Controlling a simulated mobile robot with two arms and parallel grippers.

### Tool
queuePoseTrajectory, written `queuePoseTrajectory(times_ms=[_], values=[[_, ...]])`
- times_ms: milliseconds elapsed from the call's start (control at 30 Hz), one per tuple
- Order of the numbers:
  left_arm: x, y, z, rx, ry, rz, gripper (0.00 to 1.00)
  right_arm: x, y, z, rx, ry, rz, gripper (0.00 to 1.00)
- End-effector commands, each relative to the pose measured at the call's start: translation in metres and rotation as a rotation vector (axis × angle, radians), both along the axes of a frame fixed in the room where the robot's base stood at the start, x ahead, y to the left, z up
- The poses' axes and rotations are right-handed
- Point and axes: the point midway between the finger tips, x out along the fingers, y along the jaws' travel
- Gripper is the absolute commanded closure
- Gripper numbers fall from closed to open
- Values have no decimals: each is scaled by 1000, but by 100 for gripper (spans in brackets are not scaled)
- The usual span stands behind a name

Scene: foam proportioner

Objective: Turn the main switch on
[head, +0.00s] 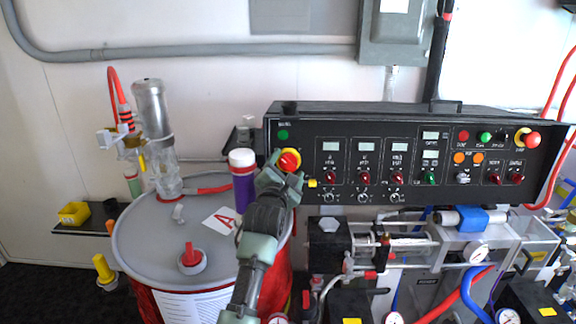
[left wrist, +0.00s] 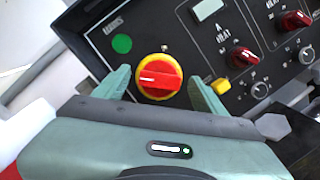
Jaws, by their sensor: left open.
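The main switch is a red rotary knob on a yellow ring (head: 289,160) at the left end of the black control panel (head: 400,118). In the left wrist view the main switch (left wrist: 158,77) shows a white mark on its red knob, pointing left. My left gripper (head: 283,172) is in front of the switch. In the left wrist view its two fingers stand open, one on each side of the knob (left wrist: 160,88), with no clear contact. A green round light (left wrist: 122,43) sits up and left of the switch. My right gripper is not in view.
A red drum with a grey lid (head: 150,238) stands below left, with a purple bottle with a white cap (head: 243,180) near the panel. Smaller red knobs (head: 364,179) and a yellow button (left wrist: 221,85) lie right of the switch. A red emergency button (head: 532,139) is at the far right.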

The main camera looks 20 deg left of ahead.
Motion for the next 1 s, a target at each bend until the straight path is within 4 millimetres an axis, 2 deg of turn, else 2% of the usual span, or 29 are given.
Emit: queuePoseTrajectory(times_ms=[133,167,300,367,400,733,1000], values=[[0,0,0,1,0,0,29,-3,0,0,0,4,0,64],[0,0,0,1,0,0,32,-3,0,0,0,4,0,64],[0,0,0,1,1,1,71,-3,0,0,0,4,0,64],[0,0,0,1,2,0,88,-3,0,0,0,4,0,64],[0,0,0,1,1,1,92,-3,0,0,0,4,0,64],[0,1,1,45,15,-8,91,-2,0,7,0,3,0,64],[0,1,4,206,63,-39,91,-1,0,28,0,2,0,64]])
